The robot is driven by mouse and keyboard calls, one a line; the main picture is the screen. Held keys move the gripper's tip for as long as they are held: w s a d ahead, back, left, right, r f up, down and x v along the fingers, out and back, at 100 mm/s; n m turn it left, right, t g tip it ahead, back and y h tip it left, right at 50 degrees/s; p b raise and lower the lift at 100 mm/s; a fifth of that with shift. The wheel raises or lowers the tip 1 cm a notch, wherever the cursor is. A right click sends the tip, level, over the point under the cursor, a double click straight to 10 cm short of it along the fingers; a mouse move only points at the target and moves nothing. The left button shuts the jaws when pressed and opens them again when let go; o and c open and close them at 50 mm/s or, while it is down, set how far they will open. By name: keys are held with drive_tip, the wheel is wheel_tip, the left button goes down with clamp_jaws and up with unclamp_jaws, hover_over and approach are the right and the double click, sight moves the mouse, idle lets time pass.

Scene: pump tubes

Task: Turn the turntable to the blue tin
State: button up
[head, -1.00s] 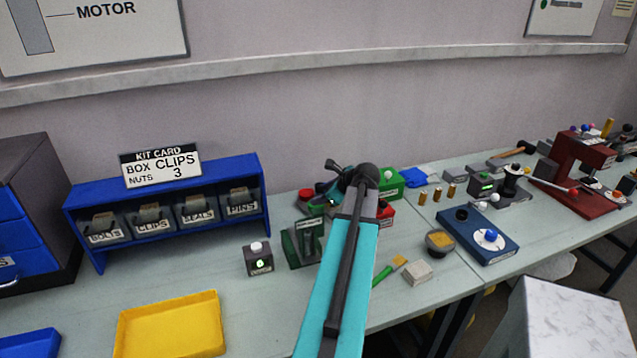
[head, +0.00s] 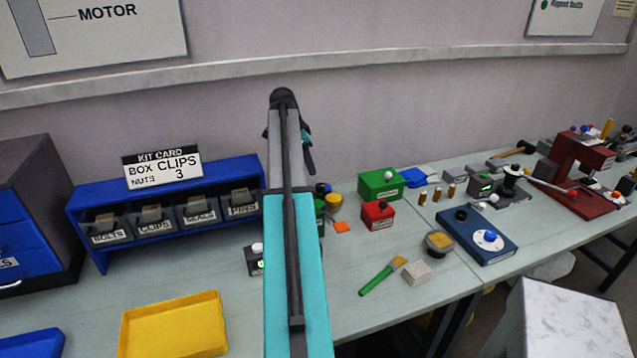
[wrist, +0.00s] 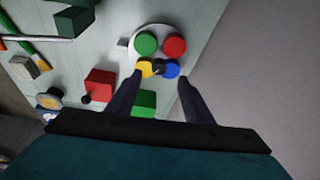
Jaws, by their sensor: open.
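The turntable (wrist: 133,38) is a pale round disc bearing a green tin (wrist: 146,43), a red tin (wrist: 175,47), a yellow tin (wrist: 144,68) and a blue tin (wrist: 172,69). In the head view my arm hides most of it; the yellow tin (head: 334,201) and blue tin (head: 322,188) show just right of the arm. My gripper (wrist: 160,76) is open, with its fingertips either side of the yellow and blue tins in the wrist picture. A dark knob-like shape shows between those tins. Contact cannot be told. In the head view the gripper is mostly behind the arm.
A red box (head: 378,216) and a green box (head: 381,185) with knobs stand right of the turntable. A blue bin rack (head: 165,213) stands left, a yellow tray (head: 172,325) in front. A brush (head: 382,277) lies front right.

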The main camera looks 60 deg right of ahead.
sight(320, 185)
drive_tip(key=shift+w+d+r+n+g, duration=0.15)
drive_tip(key=shift+r+g, duration=0.15)
drive_tip(key=shift+r, duration=0.3)
drive_tip(key=shift+w+a+r+n+g, duration=0.15)
drive_tip(key=shift+r+g, duration=0.15)
drive_tip(key=shift+r, duration=0.25)
drive_tip(key=shift+d+f, duration=0.1)
drive_tip(key=shift+d, duration=0.05)
drive_tip(key=shift+p+x, duration=2.25)
drive_tip(key=shift+x, duration=4.55)
drive_tip(key=shift+d, duration=0.15)
clamp_jaws()
